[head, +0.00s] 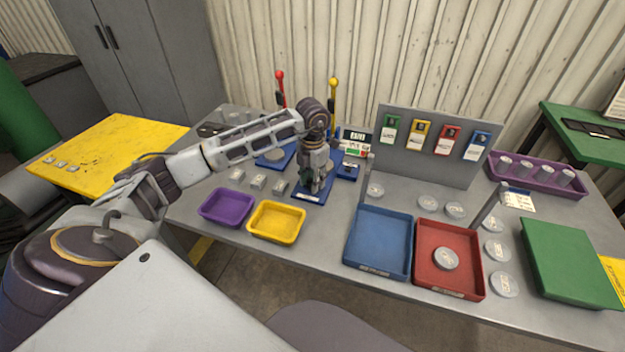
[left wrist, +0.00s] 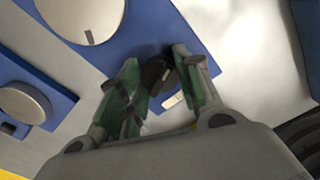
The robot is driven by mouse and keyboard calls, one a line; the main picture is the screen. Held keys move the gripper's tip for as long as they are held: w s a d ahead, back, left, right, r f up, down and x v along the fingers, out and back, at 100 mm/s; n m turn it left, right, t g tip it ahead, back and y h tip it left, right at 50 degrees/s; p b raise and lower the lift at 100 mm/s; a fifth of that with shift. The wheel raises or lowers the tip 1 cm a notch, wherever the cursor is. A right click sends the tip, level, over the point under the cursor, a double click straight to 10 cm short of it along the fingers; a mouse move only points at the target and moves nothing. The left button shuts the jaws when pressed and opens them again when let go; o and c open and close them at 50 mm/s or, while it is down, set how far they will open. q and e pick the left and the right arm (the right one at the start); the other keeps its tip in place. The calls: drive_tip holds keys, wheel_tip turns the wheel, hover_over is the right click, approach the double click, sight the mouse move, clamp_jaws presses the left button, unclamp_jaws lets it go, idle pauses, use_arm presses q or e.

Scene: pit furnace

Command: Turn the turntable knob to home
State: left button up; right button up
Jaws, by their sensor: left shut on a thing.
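My left gripper (head: 318,187) reaches down over a blue base plate (head: 301,198) in the middle of the bench. In the left wrist view its green-padded fingers (left wrist: 160,66) are shut on a small dark knob (left wrist: 154,76) that stands on the blue plate. The fingers hide most of the knob, so I cannot tell which way it points. A pale label (left wrist: 172,101) lies beside it on the plate. A round light disc with a dark mark (left wrist: 88,15) sits on blue near the knob. My right gripper is not in view.
A purple tray (head: 226,222) and a yellow tray (head: 277,238) stand just in front. Red (head: 280,88) and yellow (head: 333,92) levers rise behind. A grey tag board (head: 392,165) stands to the right, with blue (head: 377,262) and red (head: 425,280) trays before it.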

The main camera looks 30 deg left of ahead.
use_arm(q)
drive_tip(key=n, duration=0.3)
drive_tip(key=n+p, duration=0.1)
drive_tip(key=n, duration=0.4)
drive_tip(key=shift+r, duration=0.1)
drive_tip(key=shift+n, duration=1)
drive_tip(key=n+p, duration=0.1)
drive_tip(key=n, duration=0.2)
drive_tip(key=shift+n, duration=0.5)
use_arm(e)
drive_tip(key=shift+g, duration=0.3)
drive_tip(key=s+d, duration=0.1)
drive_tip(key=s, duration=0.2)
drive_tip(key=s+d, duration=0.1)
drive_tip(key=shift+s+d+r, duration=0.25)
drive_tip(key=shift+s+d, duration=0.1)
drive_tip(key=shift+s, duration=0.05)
use_arm(q)
drive_tip(key=shift+n, duration=0.3)
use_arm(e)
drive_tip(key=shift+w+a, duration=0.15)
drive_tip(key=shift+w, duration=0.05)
use_arm(q)
drive_tip(key=o, duration=0.8)
drive_tip(key=shift+o, duration=1.2)
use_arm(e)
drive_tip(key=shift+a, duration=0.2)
